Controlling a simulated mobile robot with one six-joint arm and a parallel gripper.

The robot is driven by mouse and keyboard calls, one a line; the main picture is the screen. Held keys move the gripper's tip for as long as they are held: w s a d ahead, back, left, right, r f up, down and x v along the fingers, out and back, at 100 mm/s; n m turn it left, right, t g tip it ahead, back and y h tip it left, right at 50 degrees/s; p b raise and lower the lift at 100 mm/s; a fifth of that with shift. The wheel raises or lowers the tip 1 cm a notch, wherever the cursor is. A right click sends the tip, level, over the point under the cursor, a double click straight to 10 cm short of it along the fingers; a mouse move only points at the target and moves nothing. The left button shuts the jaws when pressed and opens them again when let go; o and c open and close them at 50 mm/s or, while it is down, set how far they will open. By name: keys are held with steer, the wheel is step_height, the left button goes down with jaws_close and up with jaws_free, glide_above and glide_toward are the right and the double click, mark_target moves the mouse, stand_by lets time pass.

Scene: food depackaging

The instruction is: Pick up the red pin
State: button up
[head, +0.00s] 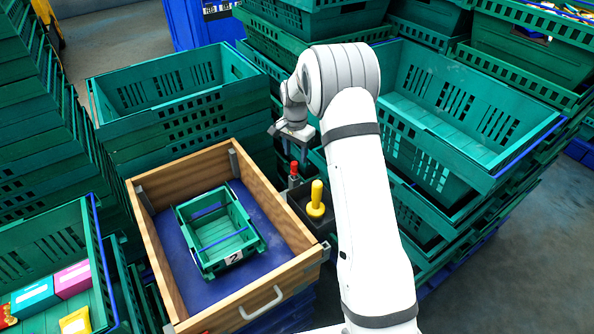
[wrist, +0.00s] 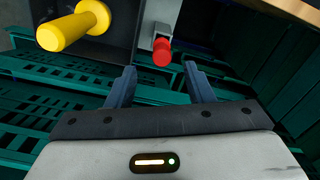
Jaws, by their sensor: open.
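The red pin (head: 294,170) stands upright beside the yellow pin, at the right edge of the wooden box. In the wrist view the red pin (wrist: 162,52) shows ahead of my gripper, roughly in line with the gap between the fingers. My gripper (wrist: 158,72) is open and empty, with its two blue-grey fingers apart. In the head view my gripper (head: 294,158) is just above and behind the red pin, and its fingers are partly hard to make out. The yellow pin (head: 316,200) also shows in the wrist view (wrist: 70,30), left of the red pin.
A wooden box (head: 180,268) with a blue floor holds a small green crate (head: 190,236). A dark holder (head: 322,226) sits around the yellow pin's base. Stacked green crates stand close on the left (head: 110,128) and right (head: 520,180) of my arm.

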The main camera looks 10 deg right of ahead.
mark_target(294, 169)
steer(key=f, duration=0.8)
steer(key=shift+w+a+p, duration=0.2)
steer(key=shift+p, duration=0.2)
jaws_close()
